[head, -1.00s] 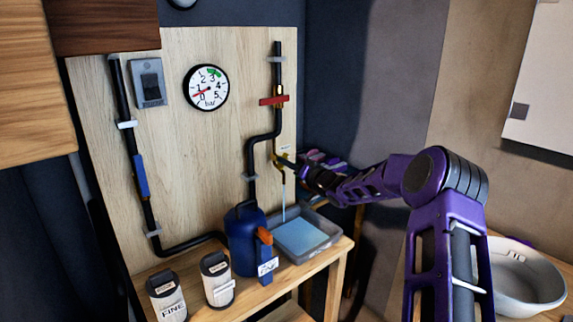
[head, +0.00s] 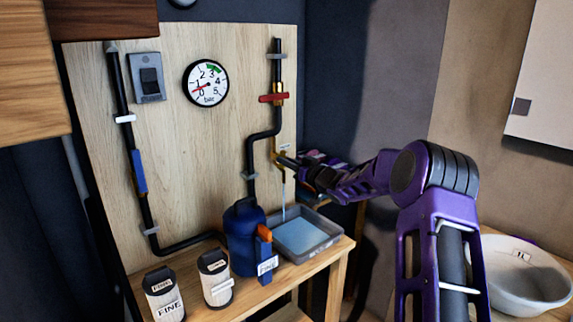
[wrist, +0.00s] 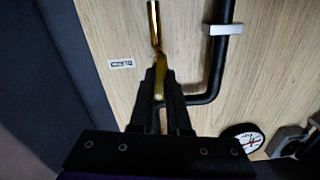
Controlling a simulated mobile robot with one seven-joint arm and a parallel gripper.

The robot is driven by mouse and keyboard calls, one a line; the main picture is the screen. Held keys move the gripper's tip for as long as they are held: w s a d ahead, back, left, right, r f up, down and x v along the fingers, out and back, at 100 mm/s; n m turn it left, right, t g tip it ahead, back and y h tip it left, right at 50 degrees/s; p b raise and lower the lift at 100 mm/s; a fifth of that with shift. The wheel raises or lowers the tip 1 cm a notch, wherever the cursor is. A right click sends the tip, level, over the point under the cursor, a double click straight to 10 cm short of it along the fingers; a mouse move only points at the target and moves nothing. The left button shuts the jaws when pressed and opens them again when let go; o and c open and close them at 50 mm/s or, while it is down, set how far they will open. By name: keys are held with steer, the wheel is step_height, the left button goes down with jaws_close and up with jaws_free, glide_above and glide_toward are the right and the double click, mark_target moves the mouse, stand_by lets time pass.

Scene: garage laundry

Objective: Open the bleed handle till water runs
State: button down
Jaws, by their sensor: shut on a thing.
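The brass bleed handle (wrist: 159,84) shows between my fingertips in the wrist view. My gripper (wrist: 160,78) is shut on it; it also shows in the head view (head: 293,164), at the brass bleed fitting (head: 279,156) on the right of the board. The fingers hide much of the handle. Below the fitting, a thin pale-blue stream of water (head: 284,208) falls into the grey tray (head: 328,241). Pale-blue water (head: 299,235) lies in the tray. The round gauge (head: 206,84) has its red needle low, near 1.
A red valve lever (head: 274,98) sits higher on the black pipe. A blue pump body (head: 243,240) with an orange part stands left of the tray. Two white FINE canisters (head: 214,278) stand at the bench front. A white basin (head: 520,280) is at right.

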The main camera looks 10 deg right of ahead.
stand_by(0.4)
steer(key=c, duration=0.9)
jaws_free()
steer(key=p+v, duration=0.1)
steer(key=v, duration=1.6)
steer(key=shift+s+d, duration=0.1)
steer(key=shift+s, duration=0.1)
